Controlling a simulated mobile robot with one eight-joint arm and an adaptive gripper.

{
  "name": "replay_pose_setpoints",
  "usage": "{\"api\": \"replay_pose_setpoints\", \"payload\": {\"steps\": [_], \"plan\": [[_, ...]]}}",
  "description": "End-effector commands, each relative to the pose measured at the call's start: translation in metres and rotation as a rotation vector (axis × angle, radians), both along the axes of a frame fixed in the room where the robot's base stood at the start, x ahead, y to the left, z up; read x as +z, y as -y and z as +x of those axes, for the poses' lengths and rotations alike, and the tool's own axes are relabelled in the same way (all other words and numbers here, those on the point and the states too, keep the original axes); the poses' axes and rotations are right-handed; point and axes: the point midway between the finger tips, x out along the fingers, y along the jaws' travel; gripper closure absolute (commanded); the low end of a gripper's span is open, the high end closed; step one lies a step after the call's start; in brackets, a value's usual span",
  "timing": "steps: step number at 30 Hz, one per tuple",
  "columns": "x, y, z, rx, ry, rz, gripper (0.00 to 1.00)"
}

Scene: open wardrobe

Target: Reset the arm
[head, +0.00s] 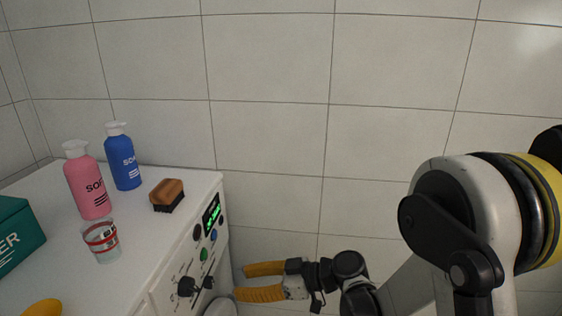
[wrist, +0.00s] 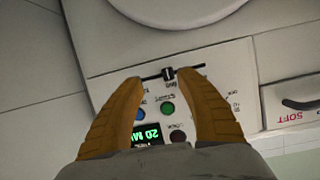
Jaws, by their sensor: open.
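My gripper (head: 241,282) has two orange-yellow fingers, spread apart and empty, in front of the white washing machine (head: 130,275) at its control panel side. In the wrist view my gripper (wrist: 163,77) frames part of the panel (wrist: 205,110). A dark knob (wrist: 168,73) appears between or just beyond the fingertips; I cannot tell whether they touch it. The panel has a lit green display (wrist: 148,135) and a green button (wrist: 168,108). My arm's bulky links fill the right of the head view.
On the machine's top stand a pink soap bottle (head: 88,188), a blue soap bottle (head: 123,165), a brush (head: 168,194), a glass (head: 103,245) and a green box (head: 15,235). A yellow object (head: 42,308) shows at the lower left. Tiled wall (head: 270,140) lies behind.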

Motion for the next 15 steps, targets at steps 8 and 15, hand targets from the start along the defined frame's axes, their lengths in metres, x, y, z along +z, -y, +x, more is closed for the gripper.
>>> {"api": "replay_pose_setpoints", "payload": {"steps": [8,15], "plan": [[0.043,0.077,-0.011,-0.335,-0.254,-0.266,0.57],[0.068,0.164,-0.05,-0.712,-0.407,-0.427,0.57]]}}
